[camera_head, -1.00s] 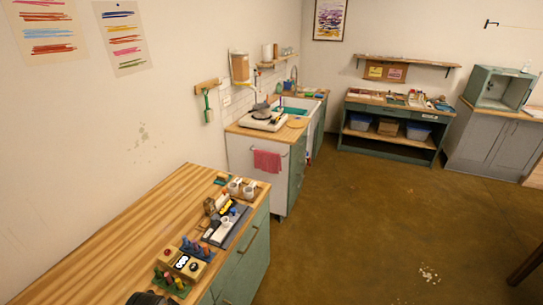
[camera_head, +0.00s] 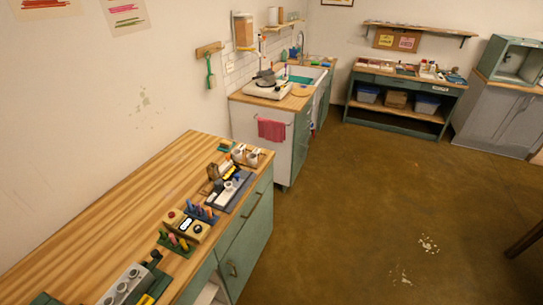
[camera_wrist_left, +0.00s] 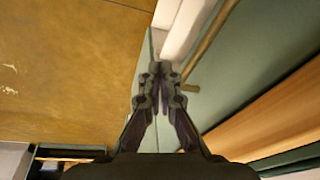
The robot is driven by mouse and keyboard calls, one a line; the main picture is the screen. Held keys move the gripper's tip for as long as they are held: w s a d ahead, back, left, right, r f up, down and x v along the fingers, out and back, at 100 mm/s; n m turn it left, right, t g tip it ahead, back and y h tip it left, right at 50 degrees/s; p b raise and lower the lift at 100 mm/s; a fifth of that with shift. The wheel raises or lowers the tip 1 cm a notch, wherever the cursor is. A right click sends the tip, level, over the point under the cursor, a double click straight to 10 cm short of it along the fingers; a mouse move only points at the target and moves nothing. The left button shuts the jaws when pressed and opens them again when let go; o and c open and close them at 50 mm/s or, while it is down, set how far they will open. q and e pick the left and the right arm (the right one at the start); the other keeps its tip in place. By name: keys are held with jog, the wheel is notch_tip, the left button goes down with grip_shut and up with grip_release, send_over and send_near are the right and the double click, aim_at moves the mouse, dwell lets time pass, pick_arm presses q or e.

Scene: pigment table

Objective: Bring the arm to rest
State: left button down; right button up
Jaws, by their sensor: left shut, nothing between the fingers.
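My left gripper (camera_wrist_left: 160,78) shows in the left wrist view, with its two dark fingers closed together and nothing between them. It is in front of the green cabinet face (camera_wrist_left: 235,70), near a wooden bar handle (camera_wrist_left: 205,35). I cannot tell whether it touches the cabinet. Neither gripper shows in the head view, and my right gripper is in neither view.
The wooden worktop (camera_head: 110,215) runs along the left wall. On it are a peg rack (camera_head: 176,242), a tray (camera_head: 230,190), cups (camera_head: 245,154) and a grey device (camera_head: 125,285). An opening with a pale interior (camera_head: 207,293) shows in the cabinet front.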

pick_arm(q)
jog(key=s+a+f+b, duration=0.1)
jog(key=s+f, duration=0.2)
jog(key=f, duration=0.5)
jog(key=s+f+b, duration=0.1)
jog(key=s+f, duration=0.2)
jog(key=f, duration=0.4)
jog(key=s+f+g+b, duration=0.1)
jog(key=s+f+b, duration=0.2)
jog(key=s+f, duration=0.9)
jog(key=s, duration=0.2)
jog(key=shift+s+a+f, duration=0.15)
jog(key=shift+s+a, duration=0.15)
jog(key=shift+s, duration=0.05)
